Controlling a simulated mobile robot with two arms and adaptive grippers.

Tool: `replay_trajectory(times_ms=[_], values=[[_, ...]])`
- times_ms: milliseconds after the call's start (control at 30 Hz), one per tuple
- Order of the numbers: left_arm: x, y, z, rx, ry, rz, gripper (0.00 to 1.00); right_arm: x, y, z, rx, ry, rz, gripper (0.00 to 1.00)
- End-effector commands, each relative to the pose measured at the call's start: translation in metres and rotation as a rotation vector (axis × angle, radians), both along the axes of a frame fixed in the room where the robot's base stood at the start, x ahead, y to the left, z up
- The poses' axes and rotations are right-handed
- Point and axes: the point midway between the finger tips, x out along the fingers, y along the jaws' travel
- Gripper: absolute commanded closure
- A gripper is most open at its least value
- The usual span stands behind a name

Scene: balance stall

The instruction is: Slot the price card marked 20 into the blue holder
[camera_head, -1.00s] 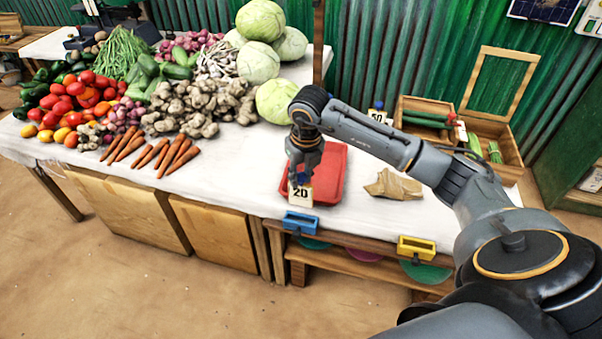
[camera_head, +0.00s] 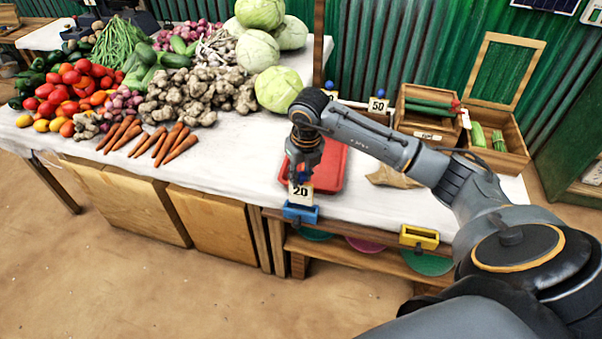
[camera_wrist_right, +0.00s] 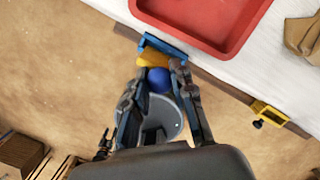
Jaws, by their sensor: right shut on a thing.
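The price card marked 20 (camera_head: 300,192) is upright, below my right gripper (camera_head: 303,174). My right gripper is shut on the card's blue knob (camera_wrist_right: 160,79), which shows between the fingers in the right wrist view. The blue holder (camera_head: 300,214) is on the table's front edge, directly under the card. In the head view the card's lower edge meets the holder's top; I cannot tell whether it is inside the slot. In the right wrist view the holder (camera_wrist_right: 161,46) lies just past the fingertips, beyond a yellow-orange piece. My left gripper is not in view.
A red tray (camera_head: 333,172) lies just behind the holder. A yellow holder (camera_head: 419,237) is on the same edge to the right. A card marked 50 (camera_head: 377,105) stands farther back. Vegetables fill the table's left; a brown paper bag (camera_head: 385,179) lies partly behind my arm.

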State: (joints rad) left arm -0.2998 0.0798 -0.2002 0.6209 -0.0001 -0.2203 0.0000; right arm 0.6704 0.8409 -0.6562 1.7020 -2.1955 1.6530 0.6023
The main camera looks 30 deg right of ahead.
Motion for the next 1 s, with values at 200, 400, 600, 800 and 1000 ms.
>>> replay_trajectory(times_ms=[200, 400, 600, 800, 1000], values=[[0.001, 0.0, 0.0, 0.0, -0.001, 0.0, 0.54, 0.0, 0.0, 0.0, 0.0, 0.0, 0.0, 1.0], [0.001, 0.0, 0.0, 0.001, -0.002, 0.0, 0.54, 0.0, 0.0, 0.0, 0.0, 0.0, 0.0, 1.0], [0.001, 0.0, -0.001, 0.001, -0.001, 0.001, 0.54, 0.0, 0.0, -0.002, 0.0, 0.0, 0.0, 1.0], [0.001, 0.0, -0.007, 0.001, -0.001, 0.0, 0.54, 0.0, 0.0, -0.009, 0.0, 0.0, 0.0, 1.0], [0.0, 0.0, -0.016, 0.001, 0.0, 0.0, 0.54, 0.0, 0.0, -0.02, 0.0, 0.001, 0.0, 1.0]])
